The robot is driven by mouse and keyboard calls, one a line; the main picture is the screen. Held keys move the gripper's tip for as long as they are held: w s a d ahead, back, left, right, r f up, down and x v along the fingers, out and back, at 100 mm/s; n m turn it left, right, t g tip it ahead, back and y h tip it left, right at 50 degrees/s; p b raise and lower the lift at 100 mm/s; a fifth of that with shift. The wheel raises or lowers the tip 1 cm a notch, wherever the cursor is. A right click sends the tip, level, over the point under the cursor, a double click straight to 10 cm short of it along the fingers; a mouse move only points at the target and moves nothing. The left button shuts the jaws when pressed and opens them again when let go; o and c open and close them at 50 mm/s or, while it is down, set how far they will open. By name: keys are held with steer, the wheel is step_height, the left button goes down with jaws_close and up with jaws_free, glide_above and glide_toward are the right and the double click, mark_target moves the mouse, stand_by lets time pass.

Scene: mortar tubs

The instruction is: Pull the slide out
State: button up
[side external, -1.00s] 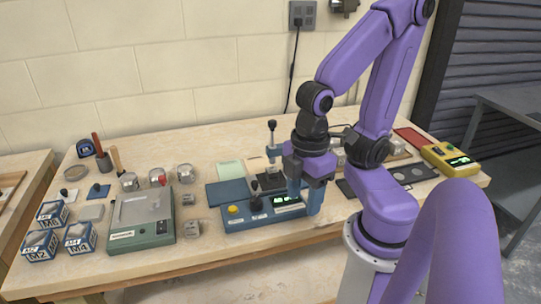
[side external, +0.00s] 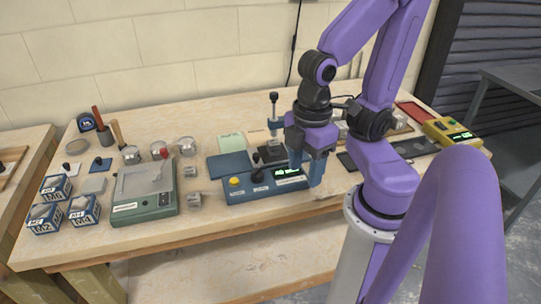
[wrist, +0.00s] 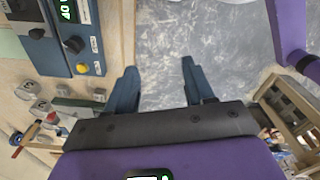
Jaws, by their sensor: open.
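The blue instrument box (side external: 240,195) sits near the table's front edge, with a lit display (side external: 287,171), a yellow button (side external: 234,181) and a black knob (side external: 257,175). Its end also shows at top left in the wrist view (wrist: 83,50). I cannot clearly make out a slide; my gripper hides part of the box's right end. My gripper (side external: 306,172) points down there, its blue fingers apart. In the wrist view, the gripper (wrist: 155,80) is open and empty, with grey floor showing between and beyond the fingers.
A small stand with a black-topped post (side external: 273,115) is behind the box. A green case (side external: 142,205) and several small metal weights are to the left. A yellow device (side external: 448,132) is at right. Bare tabletop (side external: 215,212) shows left of the box.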

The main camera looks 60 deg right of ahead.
steer(key=shift+c, duration=0.4)
steer(key=w+d+r+m+g+h, duration=0.2)
steer(key=w+m, duration=0.4)
steer(key=w, duration=1.1)
steer(key=m+g+y, duration=0.2)
steer(key=m+g, duration=0.1)
steer(key=m, duration=0.4)
glide_above(256, 154)
steer(key=w, duration=0.7)
step_height(256, 154, down, 3)
steer(key=x, duration=1.6)
steer(key=shift+d+f, duration=0.1)
steer(key=shift+d, duration=0.05)
